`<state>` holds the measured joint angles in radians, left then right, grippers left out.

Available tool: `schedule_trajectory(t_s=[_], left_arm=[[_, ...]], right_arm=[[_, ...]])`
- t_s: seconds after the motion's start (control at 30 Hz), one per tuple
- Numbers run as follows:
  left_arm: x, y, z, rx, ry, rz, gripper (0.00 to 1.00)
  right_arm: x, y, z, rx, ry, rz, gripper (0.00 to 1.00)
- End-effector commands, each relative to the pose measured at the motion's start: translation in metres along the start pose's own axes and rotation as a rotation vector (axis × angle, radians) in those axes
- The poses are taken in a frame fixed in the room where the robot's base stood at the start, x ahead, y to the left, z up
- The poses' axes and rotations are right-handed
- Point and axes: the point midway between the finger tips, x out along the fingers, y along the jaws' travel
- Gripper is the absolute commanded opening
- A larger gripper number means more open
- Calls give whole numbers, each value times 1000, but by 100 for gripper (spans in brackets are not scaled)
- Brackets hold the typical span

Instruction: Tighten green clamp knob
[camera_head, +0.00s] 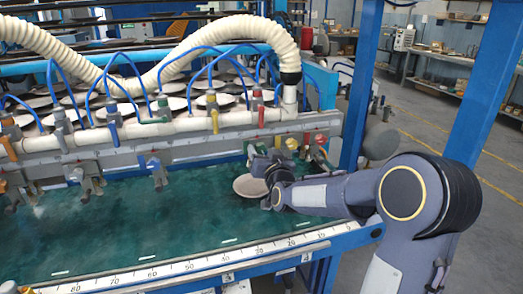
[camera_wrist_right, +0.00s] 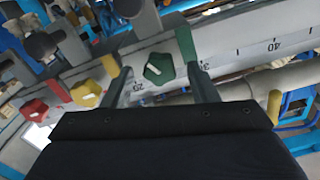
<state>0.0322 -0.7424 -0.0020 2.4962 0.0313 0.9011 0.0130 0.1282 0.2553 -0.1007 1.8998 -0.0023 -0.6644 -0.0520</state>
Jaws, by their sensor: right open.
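The green clamp knob (camera_wrist_right: 158,68) is a small faceted knob with a white mark on top, seen in the right wrist view. A taller green clamp part (camera_wrist_right: 186,42) stands just beyond it. My right gripper (camera_wrist_right: 160,77) is open, with one finger on each side of the green knob; I cannot tell whether they touch it. In the head view my right gripper (camera_head: 262,168) is at the clamp rail, above the right end of the green bed. The green knob is hard to pick out there. My left gripper is not in view.
A yellow knob (camera_wrist_right: 86,95) and a red knob (camera_wrist_right: 34,109) sit left of the green one. A round beige disc (camera_head: 250,187) lies on the green bed (camera_head: 130,225). Blue hoses and a thick ribbed hose (camera_head: 215,30) run above the rail. A blue post (camera_head: 363,80) stands near my arm.

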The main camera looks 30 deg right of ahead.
Motion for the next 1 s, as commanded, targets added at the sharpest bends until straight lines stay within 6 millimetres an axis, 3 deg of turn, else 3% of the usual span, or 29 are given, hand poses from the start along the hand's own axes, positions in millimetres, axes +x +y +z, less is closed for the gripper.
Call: schedule_trajectory(t_s=[0.37, 0.7, 1.0], left_arm=[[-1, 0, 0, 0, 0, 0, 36], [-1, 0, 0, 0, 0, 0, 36], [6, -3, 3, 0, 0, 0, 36]], right_arm=[[8, 0, 1, 0, -1, 0, 53], [8, 0, 0, 0, -1, 0, 9], [8, 1, 2, 37, 1, -1, 9]])
